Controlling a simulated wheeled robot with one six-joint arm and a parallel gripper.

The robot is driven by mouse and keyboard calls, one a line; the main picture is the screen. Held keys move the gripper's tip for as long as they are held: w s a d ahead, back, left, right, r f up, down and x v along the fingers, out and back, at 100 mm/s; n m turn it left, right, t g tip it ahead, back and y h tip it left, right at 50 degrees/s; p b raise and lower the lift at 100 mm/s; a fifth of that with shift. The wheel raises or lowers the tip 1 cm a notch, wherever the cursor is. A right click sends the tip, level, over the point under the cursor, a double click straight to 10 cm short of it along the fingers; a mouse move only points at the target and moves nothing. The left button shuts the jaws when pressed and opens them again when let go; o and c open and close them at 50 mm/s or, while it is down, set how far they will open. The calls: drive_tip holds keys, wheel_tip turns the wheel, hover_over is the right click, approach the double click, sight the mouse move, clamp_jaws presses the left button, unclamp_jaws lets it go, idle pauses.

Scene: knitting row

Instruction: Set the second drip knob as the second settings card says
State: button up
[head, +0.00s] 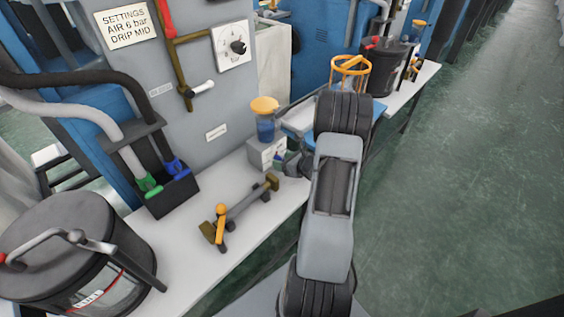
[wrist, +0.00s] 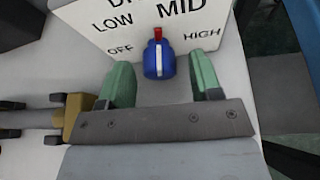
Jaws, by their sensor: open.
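The settings card (head: 127,23) at the upper left in the head view reads AIR 6 bar, DRIP MID. The blue drip knob (wrist: 158,61) with a red pointer sits on a white plate (wrist: 85,28) marked OFF, LOW, MID and HIGH in the wrist view. The pointer stands between LOW and MID, closer to MID. My gripper (wrist: 164,80) is open, its green fingers on either side and short of the knob, with gaps. In the head view the grey box (head: 258,155) under an orange-capped blue bowl (head: 265,122) stands beside my gripper, which is mostly hidden by my arm.
A brass-ended tool (head: 240,207) lies on the white bench (head: 185,245), left of my gripper. A dark lidded pot (head: 75,250) stands at the front left. Hoses with green and blue ends hang behind it. A green floor aisle (head: 470,180) is clear at right.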

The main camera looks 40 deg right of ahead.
drive_tip(key=shift+w+a+f, duration=0.1)
drive_tip(key=shift+w+f, duration=0.05)
drive_tip(key=shift+w, duration=0.2)
drive_tip(key=c, duration=0.9)
drive_tip(key=shift+m+y+p, duration=0.4)
drive_tip(key=shift+m+p, duration=0.1)
drive_tip(key=shift+p, duration=0.2)
drive_tip(key=shift+m+y+p, duration=0.3)
drive_tip(key=shift+m+y, duration=0.2)
drive_tip(key=shift+m, duration=0.1)
drive_tip(key=o, duration=0.9)
